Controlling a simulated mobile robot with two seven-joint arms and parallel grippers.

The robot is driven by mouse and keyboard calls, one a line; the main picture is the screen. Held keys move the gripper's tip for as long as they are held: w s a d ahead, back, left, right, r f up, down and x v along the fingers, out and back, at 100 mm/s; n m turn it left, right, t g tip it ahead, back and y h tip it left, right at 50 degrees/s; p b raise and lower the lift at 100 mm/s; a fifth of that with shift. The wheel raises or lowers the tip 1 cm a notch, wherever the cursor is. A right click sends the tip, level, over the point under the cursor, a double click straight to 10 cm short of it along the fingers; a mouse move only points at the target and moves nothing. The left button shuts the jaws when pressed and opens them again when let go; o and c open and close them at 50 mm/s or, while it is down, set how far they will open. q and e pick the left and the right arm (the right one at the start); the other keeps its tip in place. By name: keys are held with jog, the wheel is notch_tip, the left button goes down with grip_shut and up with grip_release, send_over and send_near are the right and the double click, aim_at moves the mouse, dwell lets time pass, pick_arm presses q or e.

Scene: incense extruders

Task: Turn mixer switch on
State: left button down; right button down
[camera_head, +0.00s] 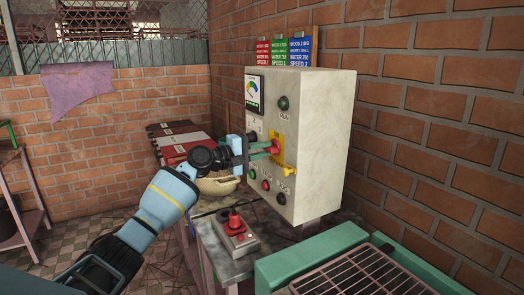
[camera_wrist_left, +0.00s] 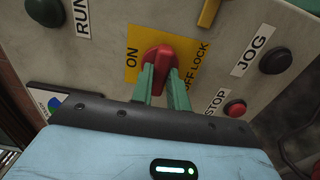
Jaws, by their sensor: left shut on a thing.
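The mixer switch is a red rotary knob (camera_head: 275,147) on a yellow plate on the front of the pale control box (camera_head: 325,135). In the left wrist view the red knob (camera_wrist_left: 158,53) stands between the words ON and OFF LOCK on the yellow plate (camera_wrist_left: 194,53). My left gripper (camera_head: 268,151) reaches the box from the left. Its two green fingers (camera_wrist_left: 162,77) are shut on the lower part of the knob, one on each side. The fingers partly hide the knob and plate. My right gripper is in neither view.
A yellow lever (camera_head: 290,171) juts out below the plate. A small red-knobbed device (camera_head: 237,238) and a bowl (camera_head: 218,186) stand on the table.

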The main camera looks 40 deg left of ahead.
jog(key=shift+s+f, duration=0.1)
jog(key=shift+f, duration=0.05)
pick_arm(q)
jog(key=shift+f+m+b, duration=0.15)
jog(key=shift+m+b, duration=0.5)
jog(key=shift+m, duration=0.25)
jog(key=m+b, duration=0.2)
jog(key=m, duration=0.2)
jog(key=shift+b, duration=0.3)
jog(key=m+b, duration=0.2)
jog(key=m, duration=0.2)
jog(key=m+b, duration=0.1)
jog(key=m, duration=0.1)
jog(key=shift+m, duration=0.4)
jog(key=m+b, duration=0.1)
jog(key=m, duration=0.2)
jog(key=shift+r+m+b, duration=0.2)
jog(key=shift+m+b, duration=0.45)
jog(key=shift+m, duration=0.55)
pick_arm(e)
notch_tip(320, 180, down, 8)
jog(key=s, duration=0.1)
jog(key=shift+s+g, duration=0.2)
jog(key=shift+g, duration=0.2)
